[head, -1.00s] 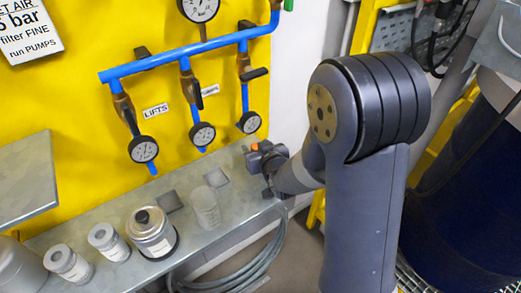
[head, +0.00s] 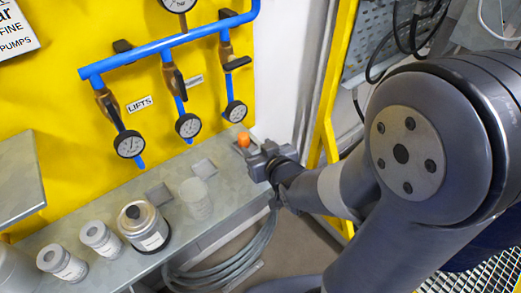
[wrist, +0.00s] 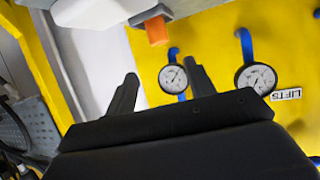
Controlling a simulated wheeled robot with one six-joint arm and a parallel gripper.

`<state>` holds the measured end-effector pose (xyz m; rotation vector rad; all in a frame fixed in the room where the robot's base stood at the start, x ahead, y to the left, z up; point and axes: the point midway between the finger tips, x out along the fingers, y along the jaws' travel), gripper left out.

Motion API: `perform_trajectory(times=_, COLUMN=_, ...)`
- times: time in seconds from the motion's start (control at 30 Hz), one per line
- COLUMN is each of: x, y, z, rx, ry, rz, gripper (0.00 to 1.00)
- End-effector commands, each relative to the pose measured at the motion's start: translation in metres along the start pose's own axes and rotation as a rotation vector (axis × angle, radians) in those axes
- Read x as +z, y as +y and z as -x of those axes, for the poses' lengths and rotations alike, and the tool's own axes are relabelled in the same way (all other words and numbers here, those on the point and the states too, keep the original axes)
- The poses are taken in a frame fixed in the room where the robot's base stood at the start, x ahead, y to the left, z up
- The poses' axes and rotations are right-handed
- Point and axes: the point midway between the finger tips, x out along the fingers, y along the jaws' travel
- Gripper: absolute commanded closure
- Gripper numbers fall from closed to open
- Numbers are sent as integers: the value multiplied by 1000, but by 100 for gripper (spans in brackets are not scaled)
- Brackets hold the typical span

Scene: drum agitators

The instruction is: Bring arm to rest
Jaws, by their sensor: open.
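My gripper (head: 262,160) is at the far end of my bent arm, over the right end of the grey metal shelf in the head view. In the wrist view its two dark fingers (wrist: 163,85) stand wide apart with nothing between them. A small orange-ended piece (head: 243,139) shows just behind the gripper. In the wrist view this orange piece (wrist: 157,30) lies beyond the fingertips, apart from them, with a grey part attached. What its lower part rests on is partly hidden by the gripper in the head view.
The shelf (head: 105,225) carries a dark-capped can (head: 143,228), two small jars and a clear beaker (head: 195,198). Gauges (head: 129,144) hang from a blue pipe (head: 170,45) on the yellow wall. A yellow frame (head: 330,85) stands right; coiled hose (head: 225,265) hangs below.

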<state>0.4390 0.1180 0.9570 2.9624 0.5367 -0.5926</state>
Motion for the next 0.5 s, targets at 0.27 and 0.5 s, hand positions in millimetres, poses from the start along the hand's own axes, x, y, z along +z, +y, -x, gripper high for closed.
perform_trajectory(times=0.27, x=0, y=0, z=10, rx=0, ry=1, rz=1, gripper=48)
perform_trajectory(times=0.5, x=0, y=0, z=10, rx=0, ry=1, rz=1, gripper=48)
